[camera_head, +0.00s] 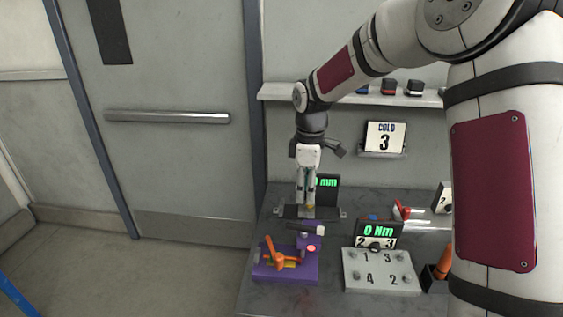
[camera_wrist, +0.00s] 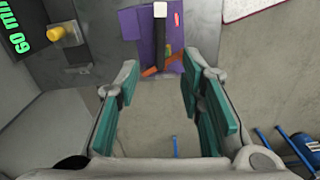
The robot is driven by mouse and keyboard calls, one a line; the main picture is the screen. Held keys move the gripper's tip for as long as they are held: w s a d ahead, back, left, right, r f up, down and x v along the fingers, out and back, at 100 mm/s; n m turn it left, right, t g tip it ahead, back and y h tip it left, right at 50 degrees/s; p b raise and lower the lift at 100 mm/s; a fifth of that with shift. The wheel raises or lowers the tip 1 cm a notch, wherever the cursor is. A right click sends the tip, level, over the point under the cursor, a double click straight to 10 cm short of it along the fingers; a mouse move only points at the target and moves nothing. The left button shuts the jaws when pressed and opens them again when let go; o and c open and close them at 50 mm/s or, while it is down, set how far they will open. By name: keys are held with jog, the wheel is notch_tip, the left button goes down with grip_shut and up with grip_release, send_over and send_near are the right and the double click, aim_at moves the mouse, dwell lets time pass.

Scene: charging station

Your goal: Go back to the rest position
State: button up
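My gripper (camera_head: 306,203) points downward over the left part of the grey workbench (camera_head: 290,298), in front of the dark "mm" display. In the wrist view my gripper (camera_wrist: 165,108) shows its two teal-padded fingers wide apart with nothing between them. A purple fixture (camera_head: 262,268) with an orange lever (camera_head: 273,252) stands on the bench in front of my gripper. The purple fixture also shows in the wrist view (camera_wrist: 133,22), beyond the fingertips. My arm reaches in from the right.
A grey numbered block (camera_head: 380,270) and a "0 Nm" display (camera_head: 380,229) stand right of the fixture. A door (camera_head: 170,170) and open floor (camera_head: 190,285) lie left.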

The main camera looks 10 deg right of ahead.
jog(key=s+r+m+t+h, duration=0.1)
jog(key=s+r+m, duration=0.2)
jog(key=s+r, duration=0.5)
jog(key=s+r+m+t, duration=0.2)
jog(key=s+m, duration=0.3)
jog(key=s, duration=0.6)
jog(key=s+r+m+t+y, duration=0.1)
jog(key=s+r+m, duration=0.4)
jog(key=s, duration=0.6)
jog(key=shift+r+t, duration=0.25)
jog(key=shift+t, duration=0.55)
